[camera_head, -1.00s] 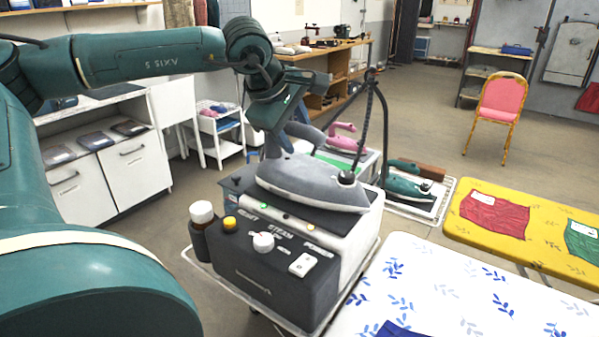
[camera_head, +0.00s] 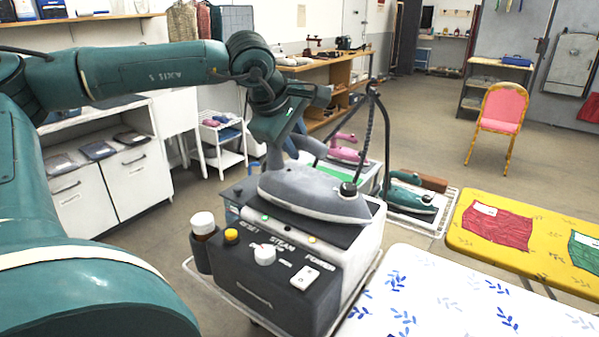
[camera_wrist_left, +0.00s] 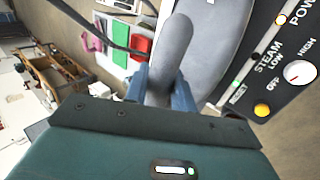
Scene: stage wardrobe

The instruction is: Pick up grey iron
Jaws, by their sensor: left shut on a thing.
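The grey iron (camera_head: 310,192) is at the top of the dark and white steam station (camera_head: 270,285). Its soleplate is close over the station's top; I cannot tell whether they touch. My left gripper (camera_head: 276,158) reaches down from behind and is shut on the rear of the iron's handle. In the left wrist view, the blue fingers (camera_wrist_left: 160,92) of my left gripper stand on both sides of the grey handle (camera_wrist_left: 172,50). The iron's far underside is hidden. My right gripper is not in view.
A dark cord rises beside the iron's tip. A pink iron (camera_head: 345,148) and a green iron (camera_head: 405,190) stand behind. A brown bottle with a white cap (camera_head: 203,224) is at the station's left. A patterned white board (camera_head: 440,295) and a yellow table (camera_head: 462,235) lie to the right.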

